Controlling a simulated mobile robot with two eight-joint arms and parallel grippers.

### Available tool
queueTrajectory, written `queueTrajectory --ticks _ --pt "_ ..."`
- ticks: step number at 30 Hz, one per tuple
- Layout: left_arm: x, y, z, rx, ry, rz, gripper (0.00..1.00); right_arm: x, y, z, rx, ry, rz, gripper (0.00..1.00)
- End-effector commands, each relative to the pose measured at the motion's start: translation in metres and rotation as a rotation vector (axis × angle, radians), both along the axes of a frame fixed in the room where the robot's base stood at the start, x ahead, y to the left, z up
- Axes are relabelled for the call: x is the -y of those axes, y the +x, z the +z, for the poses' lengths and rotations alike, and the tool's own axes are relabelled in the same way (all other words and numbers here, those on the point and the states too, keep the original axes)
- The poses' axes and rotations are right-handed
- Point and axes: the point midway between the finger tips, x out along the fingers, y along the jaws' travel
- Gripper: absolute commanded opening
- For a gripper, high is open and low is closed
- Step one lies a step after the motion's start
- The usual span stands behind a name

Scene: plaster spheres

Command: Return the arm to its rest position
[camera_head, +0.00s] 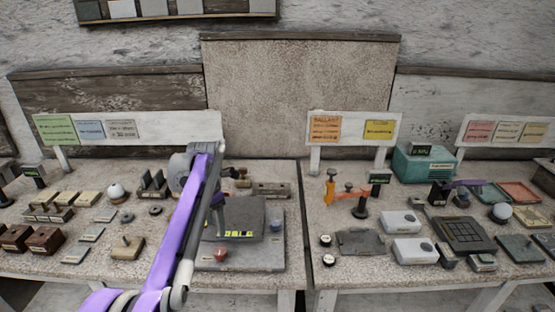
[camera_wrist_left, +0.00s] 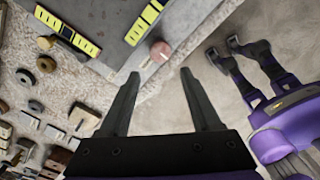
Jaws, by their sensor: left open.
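My left arm (camera_head: 176,225), purple and grey, comes in from the lower left and rises over the left table. Its elbow bends near the back of the table. My left gripper (camera_wrist_left: 157,84) shows two dark fingers spread apart with nothing between them. In the head view the gripper is mostly hidden behind the arm, near the grey panel (camera_head: 248,212). In the left wrist view a pinkish-red knob (camera_wrist_left: 161,51) on the grey board lies beyond the fingertips, apart from them. A purple part with two dark prongs (camera_wrist_left: 238,65), seemingly my right gripper, shows at the right of that view.
The left table (camera_head: 120,268) holds small blocks, discs and a white sphere (camera_head: 117,191). The right table (camera_head: 400,276) holds white boxes, a dark keypad (camera_head: 462,234) and a teal box (camera_head: 422,167). A gap separates the tables. Bare floor (camera_wrist_left: 195,35) shows past the board's edge.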

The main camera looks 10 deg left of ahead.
Motion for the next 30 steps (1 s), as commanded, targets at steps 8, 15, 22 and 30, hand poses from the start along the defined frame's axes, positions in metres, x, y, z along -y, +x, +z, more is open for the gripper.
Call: queueTrajectory --ticks 8,15,22,30 --pt "0.031 -0.031 0.012 0.057 0.025 -0.350 0.64 0.000 0.000 0.002 0.001 0.000 0.000 0.50" --pt "0.082 -0.105 0.009 0.154 0.126 -1.055 0.64 0.000 0.001 0.005 0.003 0.000 0.000 0.50" --pt "0.121 -0.190 -0.022 0.206 0.294 -1.730 0.64 0.000 0.002 0.008 0.004 0.000 0.000 0.50" --pt "0.147 -0.271 -0.078 0.189 0.527 -2.365 0.64 0.000 0.003 0.010 0.006 0.000 0.000 0.50"
